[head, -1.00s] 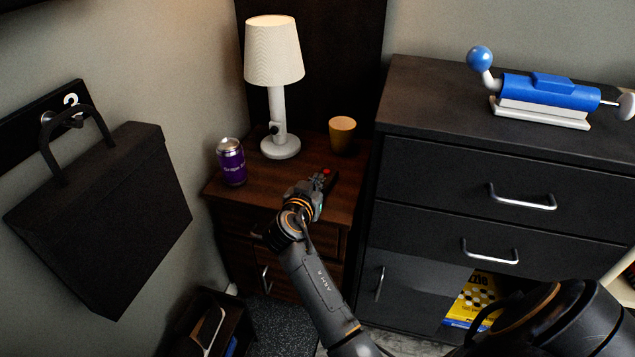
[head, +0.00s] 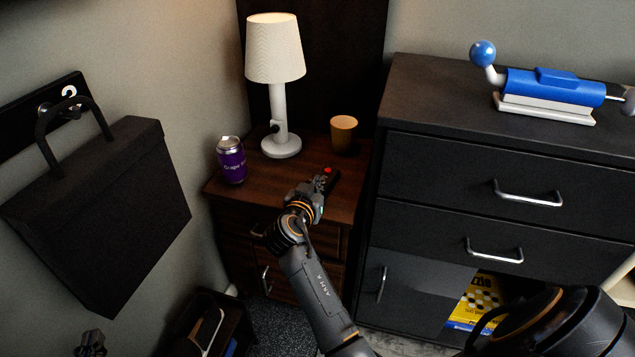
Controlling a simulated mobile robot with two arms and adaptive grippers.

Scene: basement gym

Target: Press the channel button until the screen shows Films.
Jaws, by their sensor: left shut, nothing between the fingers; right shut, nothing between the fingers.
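A dark remote control (head: 331,177) with a red button at its far end lies on the brown wooden nightstand (head: 213,187). My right gripper (head: 316,189) is shut and empty, over the near part of the remote. It hides that part and most of the buttons, and I cannot tell whether the fingertips touch one. My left gripper (head: 91,340) is at the bottom left edge, shut and empty, far from the remote. No screen is in view, so the channel shown cannot be seen.
A white lamp (head: 279,110), a purple can (head: 231,160) and an ochre cup (head: 343,134) stand behind the remote. A black dresser (head: 430,115) rises close on the right, with a blue device (head: 550,86) on top. A black bag (head: 105,215) hangs at left.

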